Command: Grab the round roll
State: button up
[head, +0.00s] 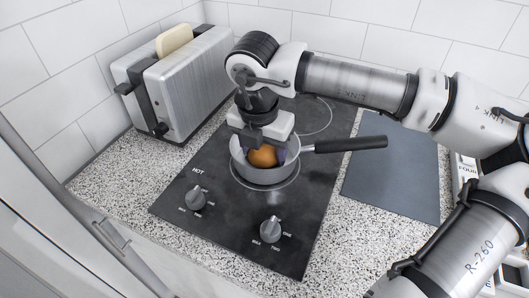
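A round, orange-brown roll (263,157) sits inside a grey saucepan (265,175) on the black cooktop. My gripper (262,142) points down into the pan, right over the roll, and hides its top and back. The fingers are mostly hidden or too small to make out, so I cannot tell whether they are open or shut, or whether they touch the roll. Dark purple patches show in the pan on both sides of the roll; I cannot tell what they are.
The pan's black handle (350,144) points right. The cooktop (230,222) has two knobs at the front. A silver toaster (185,85) with a bread slice (174,39) stands at back left. A bare grey board (392,170) lies to the right. Tiled walls close the back.

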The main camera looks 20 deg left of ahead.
jog(key=c, duration=0.3)
jog(key=shift+c, duration=0.2)
